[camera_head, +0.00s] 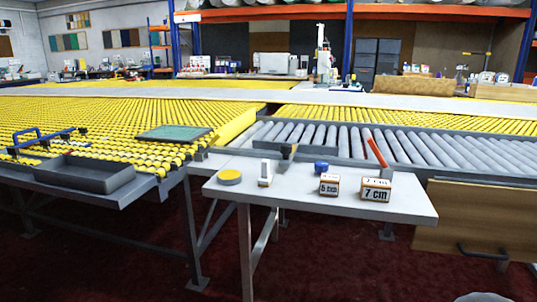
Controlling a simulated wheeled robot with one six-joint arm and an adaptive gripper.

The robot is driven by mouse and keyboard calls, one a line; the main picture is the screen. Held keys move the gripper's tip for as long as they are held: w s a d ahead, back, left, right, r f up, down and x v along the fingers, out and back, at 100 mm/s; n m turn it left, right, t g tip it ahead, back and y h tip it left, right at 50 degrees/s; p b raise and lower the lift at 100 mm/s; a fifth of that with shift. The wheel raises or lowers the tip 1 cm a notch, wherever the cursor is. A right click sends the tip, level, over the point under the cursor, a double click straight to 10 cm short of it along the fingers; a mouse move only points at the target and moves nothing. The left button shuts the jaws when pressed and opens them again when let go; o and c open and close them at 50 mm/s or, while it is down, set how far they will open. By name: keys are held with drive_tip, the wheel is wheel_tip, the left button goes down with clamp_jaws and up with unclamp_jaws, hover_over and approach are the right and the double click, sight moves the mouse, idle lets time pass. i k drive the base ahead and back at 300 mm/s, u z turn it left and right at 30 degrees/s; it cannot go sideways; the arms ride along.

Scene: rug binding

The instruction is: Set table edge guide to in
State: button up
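No part labelled as the table edge guide can be read here, and I cannot tell its setting. A red lever (377,150) stands tilted at the front edge of the grey roller section (400,146), behind the small side table. A dark upright bracket (287,152) is at the left of that section. A blue handle on a dark bar (40,138) lies over the yellow roller table (95,118) at the left. My gripper is not in view.
The grey side table (330,204) carries a yellow round tin (229,177), a white block (265,174), a blue item (321,167) and blocks marked 6 cm (329,185) and 7 cm (376,190). A grey tray (85,175) is left; a wooden panel (475,220) right. Red floor in front looks clear.

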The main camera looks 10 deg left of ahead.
sight(288, 150)
drive_tip(key=u, duration=0.45)
drive_tip(key=k, duration=1.15)
drive_tip(key=u, duration=0.7)
drive_tip(key=i, duration=0.9)
drive_tip(key=z, duration=0.6)
drive_tip(key=i, duration=0.8)
drive_tip(key=z, duration=0.65)
